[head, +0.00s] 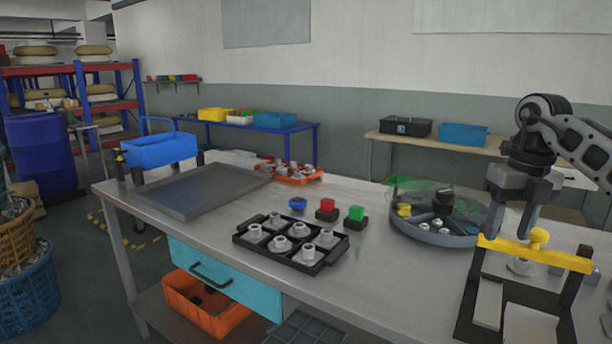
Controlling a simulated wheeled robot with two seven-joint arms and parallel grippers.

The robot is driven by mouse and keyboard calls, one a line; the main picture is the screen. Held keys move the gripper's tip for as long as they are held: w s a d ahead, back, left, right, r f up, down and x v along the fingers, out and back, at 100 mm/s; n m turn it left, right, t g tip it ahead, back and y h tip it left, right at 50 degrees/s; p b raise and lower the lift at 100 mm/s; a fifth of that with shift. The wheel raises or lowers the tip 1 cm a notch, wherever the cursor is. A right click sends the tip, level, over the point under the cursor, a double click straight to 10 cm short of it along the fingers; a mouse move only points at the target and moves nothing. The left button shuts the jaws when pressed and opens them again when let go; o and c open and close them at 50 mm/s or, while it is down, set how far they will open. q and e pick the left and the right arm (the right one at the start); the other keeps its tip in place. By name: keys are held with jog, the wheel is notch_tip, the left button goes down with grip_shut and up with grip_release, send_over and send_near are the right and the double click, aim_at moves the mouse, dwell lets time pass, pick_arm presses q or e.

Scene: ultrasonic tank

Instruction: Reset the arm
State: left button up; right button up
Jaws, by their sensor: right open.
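My right arm comes in from the right edge. Its right gripper (509,232) points down with its two fingers spread apart and nothing seen between them. The fingertips are close to the left part of a yellow bar (570,261) with a round yellow knob (538,237). I cannot tell whether they touch it. The bar lies across a black frame (470,312) at the right front of the table. My left gripper is not in view.
The metal table (375,285) holds a black tray (268,257) of several white metal parts, red (327,205) and green (356,213) buttons, a round grey divided container (425,235), an orange tray (297,179) and a flat grey panel (200,190). Bare tabletop lies between tray and frame.

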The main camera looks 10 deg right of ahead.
jog(key=w+a+f+n+y, duration=0.15)
jog(key=a+f+y, duration=0.35)
jog(key=a, duration=0.6)
jog(key=w+a+f+n+y, duration=0.1)
jog(key=a+f+n+y, duration=0.15)
jog(key=a+f, duration=0.75)
jog(key=s+a+r+m+t+y, duration=0.1)
jog(key=s+a+m+t+y, duration=0.3)
jog(key=a, duration=0.4)
jog(key=s+a+m+t+y, duration=0.1)
jog(key=s+a+m+y, duration=0.1)
jog(key=a+m+y, duration=0.5)
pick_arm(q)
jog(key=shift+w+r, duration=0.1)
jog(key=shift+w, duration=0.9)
pick_arm(e)
jog(key=s+d+f+m+t+h, duration=0.2)
jog(key=s+d+f+m+h, duration=0.3)
jog(key=s+f+m+h, duration=0.3)
jog(key=s+d+f+m+t+h, duration=0.3)
jog(key=s+d+f+m+h, duration=0.2)
jog(key=f+m, duration=0.8)
jog(key=s+m+h, duration=0.3)
jog(key=m, duration=0.1)
jog(key=shift+s+f, duration=0.25)
jog(key=shift+s, duration=0.1)
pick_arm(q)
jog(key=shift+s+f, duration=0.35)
